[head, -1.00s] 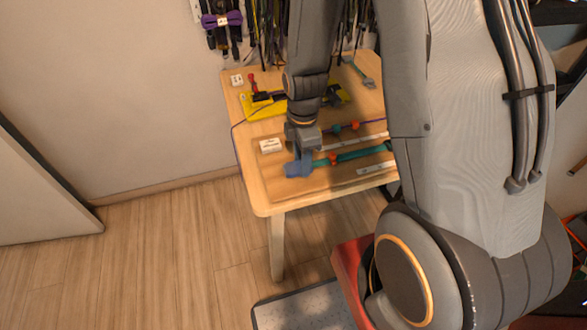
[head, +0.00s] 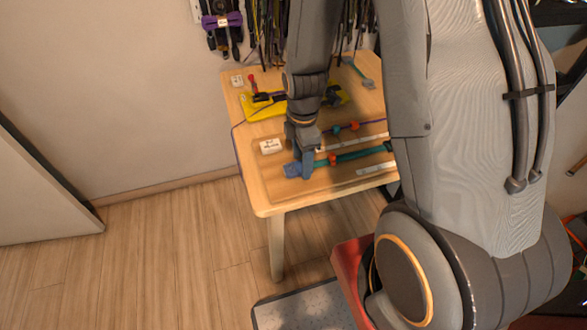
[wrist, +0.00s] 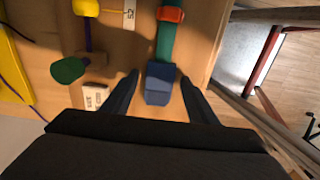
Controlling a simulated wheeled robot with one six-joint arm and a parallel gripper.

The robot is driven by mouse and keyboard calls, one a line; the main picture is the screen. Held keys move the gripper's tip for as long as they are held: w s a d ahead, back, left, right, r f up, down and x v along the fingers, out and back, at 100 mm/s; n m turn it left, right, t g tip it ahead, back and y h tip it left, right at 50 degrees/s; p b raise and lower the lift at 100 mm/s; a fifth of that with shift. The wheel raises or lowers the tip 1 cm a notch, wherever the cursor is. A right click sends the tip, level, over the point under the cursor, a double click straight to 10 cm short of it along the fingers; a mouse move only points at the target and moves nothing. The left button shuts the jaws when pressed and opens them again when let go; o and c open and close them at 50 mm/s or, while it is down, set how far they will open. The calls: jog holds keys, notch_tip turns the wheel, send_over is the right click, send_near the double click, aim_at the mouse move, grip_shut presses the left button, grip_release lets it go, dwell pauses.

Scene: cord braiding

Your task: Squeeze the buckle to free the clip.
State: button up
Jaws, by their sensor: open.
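The blue buckle (wrist: 159,84) lies on the wooden table at the end of a teal strap (wrist: 165,45), between my gripper's two dark fingers in the wrist view. My gripper (wrist: 158,92) is open, with a gap visible on both sides of the buckle. In the head view my gripper (head: 306,172) points down over the table's near left part, and the blue buckle (head: 291,170) shows partly beside it. An orange-red piece (wrist: 171,14) sits on the teal strap beyond the buckle. I cannot tell a separate clip from the buckle.
A white labelled block (wrist: 95,95) lies left of the buckle, near a green knob (wrist: 68,70) and a purple cord. A yellow tray (head: 262,113) is farther back on the table. White rulers (head: 375,167) lie to the right. The table's edge (wrist: 219,50) is close on the right in the wrist view.

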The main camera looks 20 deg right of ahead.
jog(key=shift+r+p, duration=2.6)
jog(key=shift+r, duration=0.6)
jog(key=shift+r, duration=0.15)
jog(key=s+r+m+b, duration=0.1)
jog(key=s+r+m, duration=0.3)
jog(key=m, duration=0.5)
jog(key=s+r+m+t+b, duration=0.1)
jog(key=s+r+m, duration=0.4)
jog(key=r+m, duration=0.4)
jog(key=shift+s, duration=0.25)
